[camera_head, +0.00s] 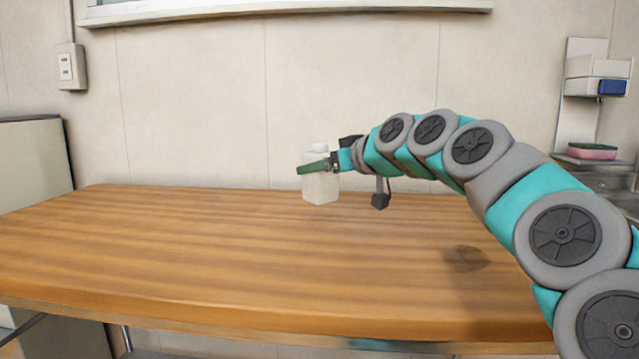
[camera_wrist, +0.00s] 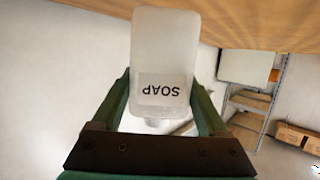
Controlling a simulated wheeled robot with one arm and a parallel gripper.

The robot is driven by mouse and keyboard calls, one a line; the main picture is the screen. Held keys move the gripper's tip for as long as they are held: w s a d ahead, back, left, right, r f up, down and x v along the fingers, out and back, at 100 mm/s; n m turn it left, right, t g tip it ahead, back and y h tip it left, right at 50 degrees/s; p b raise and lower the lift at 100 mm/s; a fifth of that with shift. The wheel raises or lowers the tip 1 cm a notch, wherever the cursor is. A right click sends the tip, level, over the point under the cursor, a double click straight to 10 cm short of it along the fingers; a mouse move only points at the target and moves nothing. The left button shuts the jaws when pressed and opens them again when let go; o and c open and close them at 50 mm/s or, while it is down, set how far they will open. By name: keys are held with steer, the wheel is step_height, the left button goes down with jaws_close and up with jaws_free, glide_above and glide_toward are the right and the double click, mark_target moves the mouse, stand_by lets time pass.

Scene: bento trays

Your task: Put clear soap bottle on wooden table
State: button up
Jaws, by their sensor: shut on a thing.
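The clear soap bottle (camera_head: 321,188) is a whitish translucent bottle with a white cap, upright at the far side of the wooden table (camera_head: 200,250). In the wrist view the soap bottle (camera_wrist: 165,60) appears upside down with its SOAP label, between the two green fingers. My gripper (camera_head: 314,167) is shut on the bottle's upper part, and its fingers also show in the wrist view (camera_wrist: 162,100). The bottle's base is at or just above the table top near the back edge; I cannot tell whether it touches.
The table top is otherwise bare, with free room at the left and front. A wall stands behind it, with an outlet box (camera_head: 68,67). A shelf (camera_head: 597,75) and a pink-and-green item (camera_head: 592,151) are at the right. Metal shelving (camera_wrist: 252,100) shows in the wrist view.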

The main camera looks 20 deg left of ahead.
mark_target(321, 183)
steer(key=shift+w+a, duration=0.2)
steer(key=shift+a, duration=0.05)
steer(key=shift+f, duration=1.8)
steer(key=shift+f, duration=0.1)
steer(key=o, duration=1.4)
steer(key=shift+s+d+r, duration=0.1)
steer(key=shift+d+r, duration=0.05)
steer(key=shift+r, duration=0.05)
steer(key=b+v, duration=0.1)
steer(key=v, duration=1)
steer(key=shift+s+d+r, duration=0.1)
steer(key=shift+s+d, duration=0.05)
steer(key=shift+d, duration=0.15)
